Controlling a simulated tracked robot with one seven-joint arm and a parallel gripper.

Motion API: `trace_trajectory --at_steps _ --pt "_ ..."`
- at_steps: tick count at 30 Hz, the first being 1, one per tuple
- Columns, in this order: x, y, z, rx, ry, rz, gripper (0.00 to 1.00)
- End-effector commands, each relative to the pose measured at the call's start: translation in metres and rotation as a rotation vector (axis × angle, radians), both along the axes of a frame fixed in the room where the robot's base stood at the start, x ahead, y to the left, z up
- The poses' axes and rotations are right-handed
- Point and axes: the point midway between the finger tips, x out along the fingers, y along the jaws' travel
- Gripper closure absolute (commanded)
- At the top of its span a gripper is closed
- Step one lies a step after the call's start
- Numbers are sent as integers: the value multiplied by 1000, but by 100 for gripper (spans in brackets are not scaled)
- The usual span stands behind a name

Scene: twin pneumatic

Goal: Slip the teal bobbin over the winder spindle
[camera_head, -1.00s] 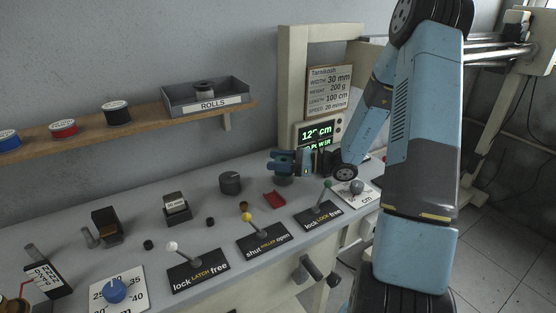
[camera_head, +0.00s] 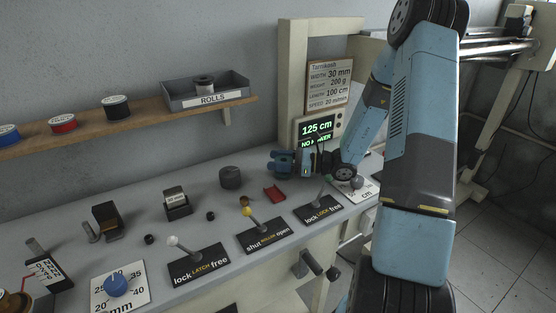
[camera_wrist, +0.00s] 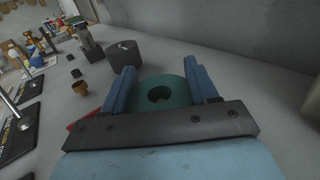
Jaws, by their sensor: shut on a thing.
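The teal bobbin (camera_wrist: 179,94) is a thick ring with a dark centre hole, seen from above in the wrist view. My gripper (camera_wrist: 160,76) is shut on it, one blue finger at each side. In the head view my gripper (camera_head: 284,163) is over the back right of the bench, in front of the display. The bobbin is hard to make out there, and its height above the bench cannot be told. An upright grey post (camera_head: 36,246) stands at the far left; I cannot tell whether it is the winder spindle.
A dark round block (camera_head: 231,177) and a red piece (camera_head: 274,194) are left of my gripper. Levers with white, yellow and other tips stand along the front. The display (camera_head: 318,131) reads 125 cm. A shelf (camera_head: 160,122) with spools runs along the wall.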

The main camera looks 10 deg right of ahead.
Motion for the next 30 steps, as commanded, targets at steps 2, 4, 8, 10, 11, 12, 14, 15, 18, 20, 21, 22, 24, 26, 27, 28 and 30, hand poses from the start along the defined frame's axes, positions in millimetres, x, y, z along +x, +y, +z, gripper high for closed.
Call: trace_trajectory --at_steps 2,4,8,10,11,12,14,15,18,20,21,22,24,26,27,28,30 --pt "0 0 -2 0 0 0 70" --pt "0 0 -2 0 -1 0 41" --pt "0 0 -2 0 -1 0 28" --pt "0 0 -2 0 0 0 22" --pt "0 0 -2 0 0 0 19" --pt "0 0 -2 0 0 0 15" --pt "0 0 -2 0 0 0 12" --pt "0 0 -2 0 0 0 12" --pt "0 0 -2 0 0 0 12" --pt "0 0 -2 0 0 0 12" --pt "0 0 -1 0 0 0 12" --pt "0 0 -1 0 0 0 12" --pt "0 0 3 0 0 1 12" --pt "0 1 8 0 -1 2 12" --pt "0 1 12 -1 -3 2 12" --pt "0 1 16 -1 -4 2 12" --pt "0 1 25 -1 -3 2 12"
